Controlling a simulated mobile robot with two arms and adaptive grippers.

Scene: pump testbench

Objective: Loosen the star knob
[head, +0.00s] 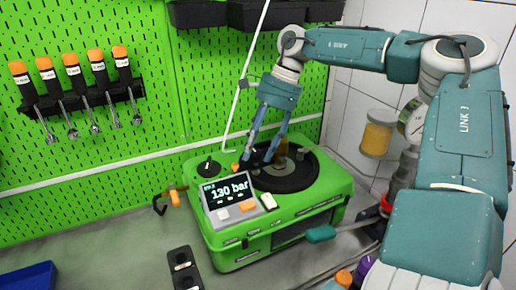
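A green pump test unit (235,252) stands on the grey bench. A small black knob (208,168) sits on a dark disc at its back left; its outline is too small to tell if it is star-shaped. My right gripper (257,161) reaches down from above to the left part of the large black round plate (290,182). Its two teal fingers are spread apart, with dark parts between and below the tips; I cannot tell whether they touch anything. My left gripper is out of view.
A tilted display (229,190) reading 130 bar is at the unit's front. A thin white rod (243,85) rises behind the unit. Orange-handled tools (72,70) hang on the green pegboard. A black two-socket block (183,266) and a blue bin (28,277) are at front left.

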